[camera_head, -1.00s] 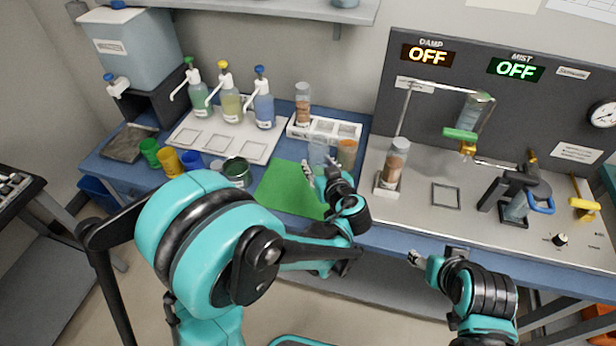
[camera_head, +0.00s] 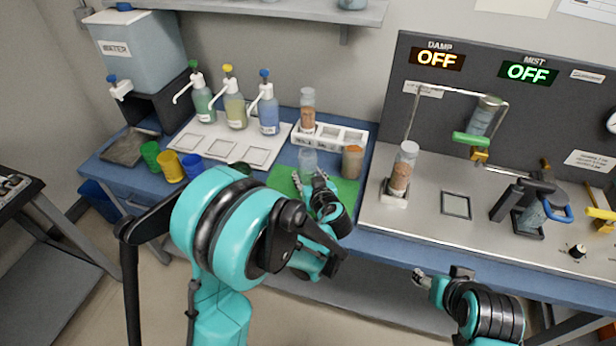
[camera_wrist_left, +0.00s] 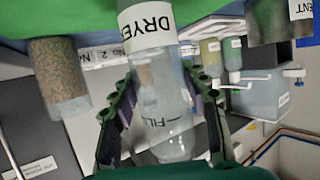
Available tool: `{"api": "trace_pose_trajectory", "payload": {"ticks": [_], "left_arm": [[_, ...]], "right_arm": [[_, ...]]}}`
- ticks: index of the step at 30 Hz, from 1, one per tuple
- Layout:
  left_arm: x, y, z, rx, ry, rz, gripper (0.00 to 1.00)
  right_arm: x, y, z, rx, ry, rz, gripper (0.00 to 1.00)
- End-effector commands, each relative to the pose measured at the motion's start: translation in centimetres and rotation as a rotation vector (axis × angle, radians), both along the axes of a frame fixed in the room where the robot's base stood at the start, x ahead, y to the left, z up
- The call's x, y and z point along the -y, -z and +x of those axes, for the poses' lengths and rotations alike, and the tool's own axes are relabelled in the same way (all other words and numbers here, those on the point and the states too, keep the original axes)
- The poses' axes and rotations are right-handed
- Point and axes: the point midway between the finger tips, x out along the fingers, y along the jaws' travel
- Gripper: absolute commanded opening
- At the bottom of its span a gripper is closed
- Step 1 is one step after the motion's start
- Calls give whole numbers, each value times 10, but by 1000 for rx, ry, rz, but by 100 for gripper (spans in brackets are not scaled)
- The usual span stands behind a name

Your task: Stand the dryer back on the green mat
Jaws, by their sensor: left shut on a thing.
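The dryer (camera_head: 308,161) is a clear, cylindrical vessel over the back part of the green mat (camera_head: 346,189). In the left wrist view the dryer (camera_wrist_left: 160,95) has a white lettered band, close against the green mat (camera_wrist_left: 255,30); I cannot tell whether they touch. My left gripper (camera_head: 313,182) is shut on the dryer's clear body, one finger on each side. In the left wrist view the gripper (camera_wrist_left: 163,105) also shows around it. My left arm hides part of the mat. My right gripper (camera_head: 427,280) is at the bench's front edge, apart from the dryer; its jaw state is unclear.
A brown-filled jar (camera_head: 352,162) stands right of the dryer. A white rack (camera_head: 330,137) with a brown-filled vial is behind. Green, yellow and blue cups (camera_head: 170,166) and pump bottles (camera_head: 235,108) stand left. Another brown-filled vial (camera_head: 402,168) stands on the metal panel at right.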

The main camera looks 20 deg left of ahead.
Motion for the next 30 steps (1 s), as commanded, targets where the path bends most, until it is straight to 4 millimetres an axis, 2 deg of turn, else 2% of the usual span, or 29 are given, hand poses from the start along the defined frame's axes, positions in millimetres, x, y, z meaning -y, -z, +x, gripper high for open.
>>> {"api": "trace_pose_trajectory", "payload": {"ticks": [3,4,6,18,23,30], "left_arm": [[0,4,0,0,0,0,5],[0,4,0,0,0,0,51],[0,3,0,0,0,0,66],[1,-3,-1,0,1,0,66],[15,-14,-24,0,4,1,66],[41,-34,-67,0,5,0,66]], "right_arm": [[0,4,0,0,0,0,58],[0,4,0,0,0,0,58],[0,3,0,0,0,0,58],[0,-3,0,0,0,0,58],[0,-12,0,0,0,0,58],[0,-27,0,0,0,0,58]]}}
